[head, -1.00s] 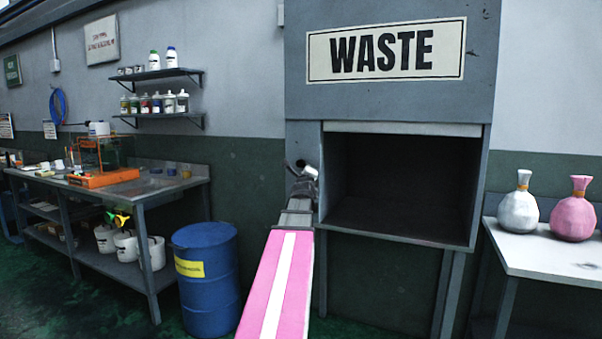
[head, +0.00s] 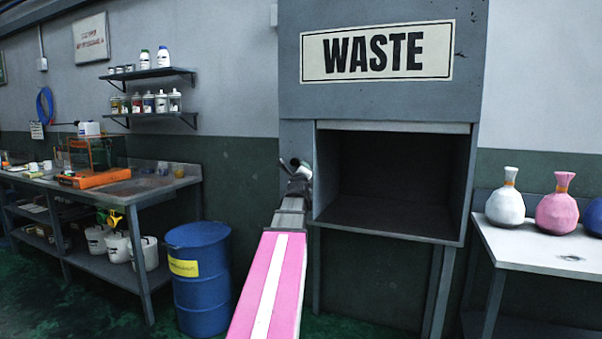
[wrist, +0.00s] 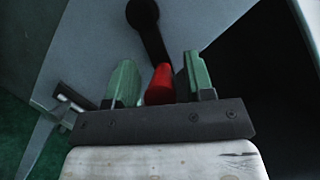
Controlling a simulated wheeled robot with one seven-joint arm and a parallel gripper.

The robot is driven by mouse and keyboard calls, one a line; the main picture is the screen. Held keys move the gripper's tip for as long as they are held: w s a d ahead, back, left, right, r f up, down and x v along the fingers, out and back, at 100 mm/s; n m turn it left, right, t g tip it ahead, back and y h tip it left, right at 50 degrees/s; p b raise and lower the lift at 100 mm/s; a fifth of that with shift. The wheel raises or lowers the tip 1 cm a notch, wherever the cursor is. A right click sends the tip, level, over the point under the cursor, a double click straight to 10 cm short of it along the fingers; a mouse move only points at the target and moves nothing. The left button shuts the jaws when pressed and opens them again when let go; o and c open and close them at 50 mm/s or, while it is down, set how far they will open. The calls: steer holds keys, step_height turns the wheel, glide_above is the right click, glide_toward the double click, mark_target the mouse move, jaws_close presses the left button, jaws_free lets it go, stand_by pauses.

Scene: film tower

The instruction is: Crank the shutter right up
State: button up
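The waste hatch (head: 298,240) has a dark, open mouth. A pale strip across the top of the mouth looks like the shutter's lower edge (head: 400,127), so the shutter is high up. The wrist view shows the crank's black arm (wrist: 151,35) and its red handle (wrist: 161,84). My gripper (wrist: 160,80) has its green fingers on either side of the red handle, with a visible gap at each side. In the head view my gripper (head: 300,172) is at the left of the mouth and largely hides the crank.
A bench (head: 535,244) at the right bears a white bag (head: 506,206), a pink bag (head: 556,212) and part of a blue bag (head: 595,216). A blue barrel (head: 200,290) and a workbench (head: 130,195) stand at the left. The mouth is clear in front.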

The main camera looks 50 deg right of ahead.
steer(key=v, duration=1)
steer(key=shift+s+a+f, duration=0.15)
steer(key=shift+s+a, duration=0.1)
steer(key=shift+a, duration=0.05)
